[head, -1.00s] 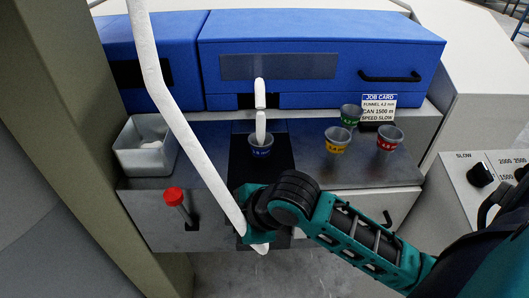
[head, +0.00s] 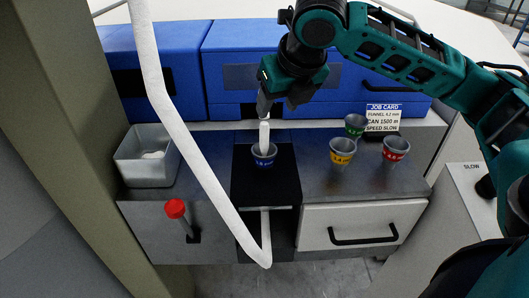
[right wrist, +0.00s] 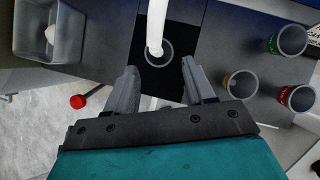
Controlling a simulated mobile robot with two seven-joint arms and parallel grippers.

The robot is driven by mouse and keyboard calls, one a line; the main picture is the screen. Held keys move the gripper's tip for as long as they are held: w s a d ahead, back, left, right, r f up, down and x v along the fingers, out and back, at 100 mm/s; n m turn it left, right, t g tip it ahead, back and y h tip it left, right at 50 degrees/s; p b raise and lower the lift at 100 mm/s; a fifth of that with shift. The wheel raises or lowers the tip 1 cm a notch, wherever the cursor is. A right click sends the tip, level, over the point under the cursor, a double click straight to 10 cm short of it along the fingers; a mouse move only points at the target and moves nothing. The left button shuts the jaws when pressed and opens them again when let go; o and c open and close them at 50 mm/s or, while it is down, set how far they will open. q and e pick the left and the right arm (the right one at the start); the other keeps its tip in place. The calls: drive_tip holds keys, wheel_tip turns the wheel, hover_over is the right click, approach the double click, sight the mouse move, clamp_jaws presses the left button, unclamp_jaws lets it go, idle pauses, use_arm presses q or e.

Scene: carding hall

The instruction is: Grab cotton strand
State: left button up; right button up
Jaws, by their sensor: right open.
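A short white cotton strand (head: 264,133) comes down into the blue funnel cup (head: 263,161); my gripper hides its upper part in the head view. A long white strand (head: 176,125) runs from the top left to a low bend before the bench, then up to a slot. My right gripper (head: 263,106) is open, just above the short strand. In the right wrist view, its spread fingers (right wrist: 160,88) show with the strand (right wrist: 156,25) ahead of and between them, and the cup (right wrist: 158,52) beyond. I cannot tell whether they touch it. My left gripper is not in view.
Yellow (head: 342,151), red (head: 395,149) and green (head: 355,125) cups stand right of the blue one. A grey bin (head: 128,172) holding something white stands at left. A red knob (head: 175,208) and a drawer handle (head: 362,238) jut from the front. Blue housing (head: 235,40) stands behind.

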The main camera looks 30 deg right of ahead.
sight(263, 138)
drive_tip(key=b+x, duration=0.1)
drive_tip(key=x, duration=0.3)
drive_tip(key=b+x, duration=0.1)
drive_tip(key=x, duration=0.3)
drive_tip(key=s+a+b+x, duration=0.1)
drive_tip(key=x, duration=0.3)
drive_tip(key=shift+w+f, duration=0.1)
drive_tip(key=shift+f, duration=0.3)
drive_tip(key=shift+w+f, duration=0.15)
drive_tip(key=c, duration=0.7)
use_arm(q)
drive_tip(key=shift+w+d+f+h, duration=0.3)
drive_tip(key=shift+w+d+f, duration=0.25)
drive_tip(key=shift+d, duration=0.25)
use_arm(e)
clamp_jaws()
